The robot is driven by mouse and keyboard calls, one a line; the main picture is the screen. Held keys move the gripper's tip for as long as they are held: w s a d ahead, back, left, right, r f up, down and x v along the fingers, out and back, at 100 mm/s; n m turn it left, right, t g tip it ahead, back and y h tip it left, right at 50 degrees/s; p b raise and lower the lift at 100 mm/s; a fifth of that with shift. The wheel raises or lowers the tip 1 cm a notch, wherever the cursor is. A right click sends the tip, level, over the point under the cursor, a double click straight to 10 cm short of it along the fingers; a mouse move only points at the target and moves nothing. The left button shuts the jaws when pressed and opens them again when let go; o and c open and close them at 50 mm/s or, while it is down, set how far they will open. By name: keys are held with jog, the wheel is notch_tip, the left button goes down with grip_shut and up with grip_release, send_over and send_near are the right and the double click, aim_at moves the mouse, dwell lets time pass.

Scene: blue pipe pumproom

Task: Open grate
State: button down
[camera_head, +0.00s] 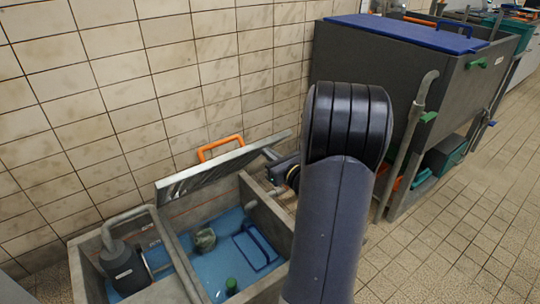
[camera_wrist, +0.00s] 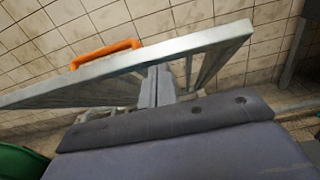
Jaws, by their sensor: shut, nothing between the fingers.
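The grate (camera_head: 225,165) is a grey metal panel with an orange handle (camera_head: 220,147). It stands raised and tilted over the wall side of an open grey pit (camera_head: 262,212). In the wrist view the grate (camera_wrist: 190,48) slants across the picture, with the handle (camera_wrist: 105,52) beyond its upper edge. My gripper (camera_wrist: 158,82) is shut and empty, close to the side of the grate facing me. I cannot tell whether the fingertips touch it. My arm hides part of the pit's right side in the head view.
Blue water fills the pit floor. A dark pump (camera_head: 122,268) with a pipe, a mossy lump (camera_head: 205,239) and a blue frame (camera_head: 256,247) are inside. A large grey tank with a blue lid (camera_head: 405,32) stands right. Tiled floor (camera_head: 450,235) is clear at front right.

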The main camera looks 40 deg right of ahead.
dwell(0.3)
jog(key=w+r+g+p, duration=0.1)
jog(key=w+r+p, duration=0.2)
jog(key=w+p, duration=0.1)
jog(key=w+r+g+p, duration=0.1)
jog(key=w+r+p, duration=0.3)
jog(key=p, duration=0.2)
jog(key=shift+w+r, duration=0.1)
jog(key=shift+r, duration=0.2)
jog(key=w+r+g+p, duration=0.3)
jog(key=w+r+p, duration=0.2)
jog(key=w+p, duration=0.6)
jog(key=p, duration=0.4)
jog(key=shift+w+r, duration=0.4)
